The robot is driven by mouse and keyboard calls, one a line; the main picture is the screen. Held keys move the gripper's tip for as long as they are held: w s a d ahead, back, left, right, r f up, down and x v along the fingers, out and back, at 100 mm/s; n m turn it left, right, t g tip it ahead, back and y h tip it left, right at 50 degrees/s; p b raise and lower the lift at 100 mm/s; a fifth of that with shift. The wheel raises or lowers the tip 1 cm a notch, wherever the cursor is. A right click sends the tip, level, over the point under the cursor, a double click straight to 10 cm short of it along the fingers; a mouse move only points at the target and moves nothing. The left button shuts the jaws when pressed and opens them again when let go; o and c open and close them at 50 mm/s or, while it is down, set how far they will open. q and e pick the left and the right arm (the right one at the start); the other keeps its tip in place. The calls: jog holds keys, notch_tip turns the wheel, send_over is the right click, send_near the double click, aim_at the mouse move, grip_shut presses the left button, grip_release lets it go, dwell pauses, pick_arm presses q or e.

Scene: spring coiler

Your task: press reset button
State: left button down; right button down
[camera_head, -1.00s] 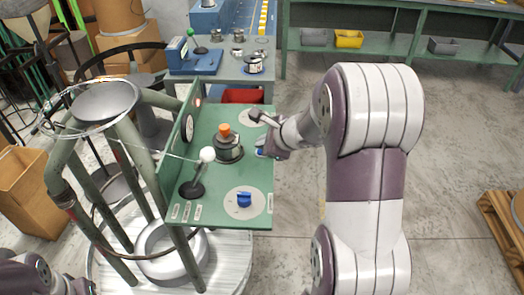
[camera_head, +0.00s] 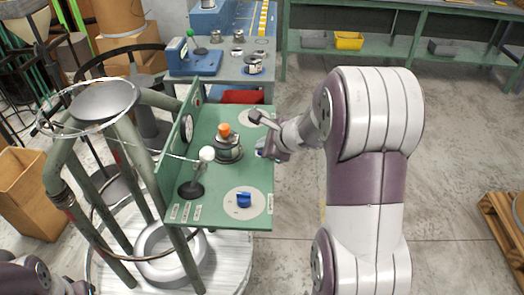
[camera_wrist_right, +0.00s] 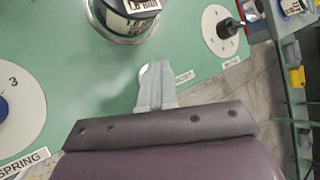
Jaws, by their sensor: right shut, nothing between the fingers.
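The green control panel (camera_head: 228,208) stands in the middle of the head view. My right gripper (camera_head: 268,153) is over the panel's right edge, its fingers together and empty. In the right wrist view the closed fingers (camera_wrist_right: 154,80) point down at the green surface beside a small white label (camera_wrist_right: 184,77), too blurred to read surely. A small blue part (camera_head: 260,153) shows by the fingertips in the head view; I cannot tell whether it is the reset button. No button shows clearly under the fingers. My left gripper (camera_head: 80,287) is only partly in view at the bottom left.
The panel carries an orange-topped part (camera_head: 224,130), a lever with a white ball (camera_head: 207,153), a blue knob (camera_head: 244,199) and a black knob (camera_wrist_right: 231,24) on a white dial. Open floor (camera_head: 460,150) lies to the right.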

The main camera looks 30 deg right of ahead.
jog(key=shift+r+p, duration=0.65)
jog(key=shift+r, duration=0.1)
jog(key=shift+r, duration=0.1)
notch_tip(320, 180, up, 5)
jog(key=p, duration=0.4)
jog(key=shift+p, duration=0.3)
dwell(0.4)
